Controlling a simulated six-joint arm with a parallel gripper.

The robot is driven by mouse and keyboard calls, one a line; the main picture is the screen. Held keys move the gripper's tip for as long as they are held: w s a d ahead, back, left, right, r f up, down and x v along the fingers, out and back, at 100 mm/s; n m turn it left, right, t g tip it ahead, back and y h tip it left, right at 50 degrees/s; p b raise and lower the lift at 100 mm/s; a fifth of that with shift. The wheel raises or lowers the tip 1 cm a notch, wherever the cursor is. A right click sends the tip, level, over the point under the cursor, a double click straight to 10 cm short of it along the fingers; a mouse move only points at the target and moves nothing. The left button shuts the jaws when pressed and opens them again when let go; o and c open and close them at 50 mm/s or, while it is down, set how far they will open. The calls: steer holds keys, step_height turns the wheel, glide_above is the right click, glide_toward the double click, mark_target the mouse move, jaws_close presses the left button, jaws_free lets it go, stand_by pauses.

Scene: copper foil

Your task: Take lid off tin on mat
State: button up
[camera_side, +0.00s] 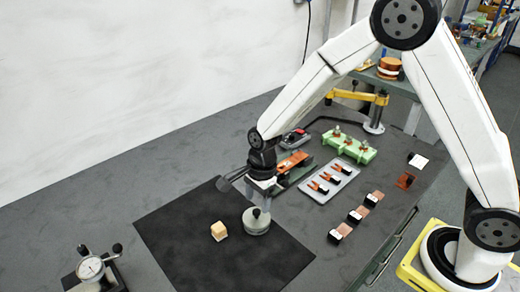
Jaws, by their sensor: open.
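A small grey tin (257,229) stands upright on the black mat (180,235), near its right part. Its lid (257,217) with a dark knob is on top. My gripper (262,200) points down right above the lid, with its fingertips close to the knob. It is open and holds nothing that I can see. Whether the fingers stand around the knob or just over it, I cannot tell at this size.
A pale wooden block (218,231) sits on the mat left of the tin. A dial gauge (91,268) stands at the front left. A grey tray (328,181), a green fixture (349,148) and several small copper-and-black pieces lie to the right. The mat's left part is clear.

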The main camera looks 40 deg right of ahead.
mark_target(257, 211)
steer(key=shift+a+f, duration=0.15)
steer(key=shift+f, duration=0.7)
steer(key=shift+a+f, duration=0.1)
steer(key=shift+f, duration=0.7)
jaws_close()
